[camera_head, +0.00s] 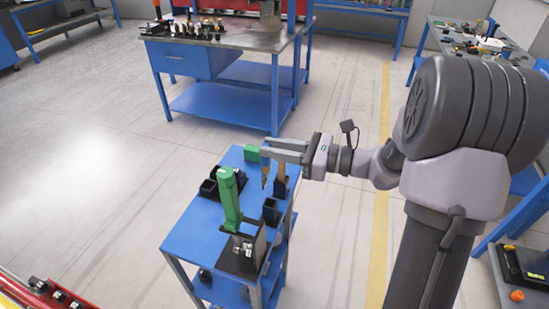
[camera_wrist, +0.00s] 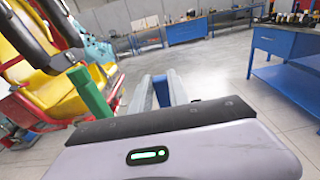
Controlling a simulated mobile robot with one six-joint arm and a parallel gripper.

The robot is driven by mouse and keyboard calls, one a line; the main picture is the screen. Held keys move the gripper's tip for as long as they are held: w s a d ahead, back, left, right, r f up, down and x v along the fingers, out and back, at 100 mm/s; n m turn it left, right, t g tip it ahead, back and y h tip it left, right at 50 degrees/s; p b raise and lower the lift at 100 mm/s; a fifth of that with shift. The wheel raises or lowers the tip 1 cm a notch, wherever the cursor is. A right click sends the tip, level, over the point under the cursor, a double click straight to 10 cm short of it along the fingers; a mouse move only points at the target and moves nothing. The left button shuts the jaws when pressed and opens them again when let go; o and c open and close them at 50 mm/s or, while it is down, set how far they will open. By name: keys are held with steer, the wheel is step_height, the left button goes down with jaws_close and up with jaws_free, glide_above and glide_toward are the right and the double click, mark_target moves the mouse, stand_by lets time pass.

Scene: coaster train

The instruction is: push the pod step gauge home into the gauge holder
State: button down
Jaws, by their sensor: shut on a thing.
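My gripper (camera_head: 275,150) is above the right side of the blue cart top, pointing left. It is shut on a small blue piece (camera_wrist: 162,88), which shows between the two grey fingers in the wrist view; I take it for the pod step gauge. A thin brownish part (camera_head: 265,174) hangs below the fingertips, and its lower end is too small to read. A tan upright piece (camera_head: 281,178) stands right by the fingers in a dark block. An open black box (camera_head: 270,210) stands just in front of it. I cannot tell which of these dark blocks is the gauge holder.
Black bins (camera_head: 209,188) are on the left and a green block (camera_head: 252,154) at the back. The blue cart top (camera_head: 196,225) is bare at front left.

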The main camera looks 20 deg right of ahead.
mark_target(270, 160)
steer(key=shift+s+d+f+b, duration=0.15)
steer(key=shift+d+f+b, duration=0.1)
steer(key=shift+f+b, duration=0.6)
steer(key=shift+s+d+f+b, duration=0.1)
steer(key=shift+d+f+b, duration=0.1)
steer(key=shift+f+b, duration=0.65)
steer(key=shift+f, duration=0.25)
steer(key=shift+f+b, duration=0.4)
steer(key=shift+f, duration=0.35)
steer(key=shift+f+b, duration=2.75)
steer(key=shift+f, duration=1.15)
steer(key=shift+c, duration=1.9)
jaws_free()
steer(key=v, duration=0.7)
